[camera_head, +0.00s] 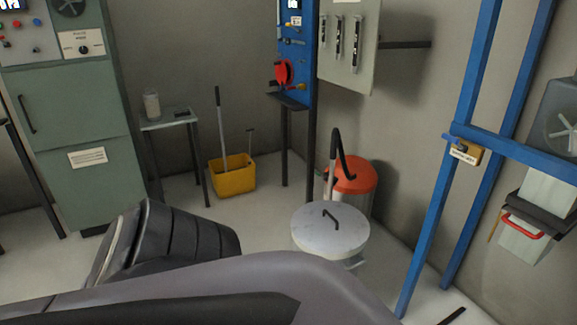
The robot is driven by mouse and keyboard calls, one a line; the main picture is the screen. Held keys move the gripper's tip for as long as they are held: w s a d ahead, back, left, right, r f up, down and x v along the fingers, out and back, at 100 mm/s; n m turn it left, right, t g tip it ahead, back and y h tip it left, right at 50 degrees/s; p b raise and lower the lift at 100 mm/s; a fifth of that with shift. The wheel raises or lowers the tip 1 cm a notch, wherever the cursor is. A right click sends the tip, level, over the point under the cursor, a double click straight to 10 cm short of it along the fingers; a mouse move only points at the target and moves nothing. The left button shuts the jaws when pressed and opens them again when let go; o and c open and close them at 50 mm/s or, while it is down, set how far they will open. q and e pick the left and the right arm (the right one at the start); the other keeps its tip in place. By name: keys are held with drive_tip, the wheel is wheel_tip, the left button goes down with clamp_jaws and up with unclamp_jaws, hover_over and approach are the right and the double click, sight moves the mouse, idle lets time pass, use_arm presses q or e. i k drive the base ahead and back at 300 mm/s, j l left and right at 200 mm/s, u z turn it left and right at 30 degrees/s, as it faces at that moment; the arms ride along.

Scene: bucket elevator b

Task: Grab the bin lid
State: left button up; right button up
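A round pale grey lid (312,236) with a dark bar handle (330,214) lies flat at the centre right, apparently on top of a low round bin whose side is mostly hidden. Behind it stands a metal bin (358,204) with an orange-red lid (352,178). I cannot tell which of the two the task means. Large dark grey and black parts, apparently my own arm, fill the lower left and bottom. Neither gripper's fingers show in the view.
A grey pole with a black curved top (337,150) stands just behind the pale lid. A yellow mop bucket (233,176) and small table (168,122) are farther back. A blue frame (429,220) rises at right. Bare floor (265,215) lies left of the pale lid.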

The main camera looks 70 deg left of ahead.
sight(327, 226)
drive_tip(key=u, duration=2)
drive_tip(key=i+z, duration=0.1)
drive_tip(key=z, duration=0.3)
drive_tip(key=i+j+z, duration=0.1)
drive_tip(key=z, duration=0.3)
drive_tip(key=j+z, duration=0.15)
drive_tip(key=z, duration=0.2)
drive_tip(key=i+j+z, duration=0.25)
drive_tip(key=j+z, duration=0.25)
drive_tip(key=j, duration=0.2)
drive_tip(key=i+j, duration=0.1)
drive_tip(key=j, duration=0.35)
drive_tip(key=i+j+z, duration=0.1)
drive_tip(key=j, duration=0.4)
drive_tip(key=i+j, duration=0.1)
drive_tip(key=j, duration=0.35)
drive_tip(key=j+z, duration=0.1)
drive_tip(key=j, duration=0.4)
drive_tip(key=i, duration=0.05)
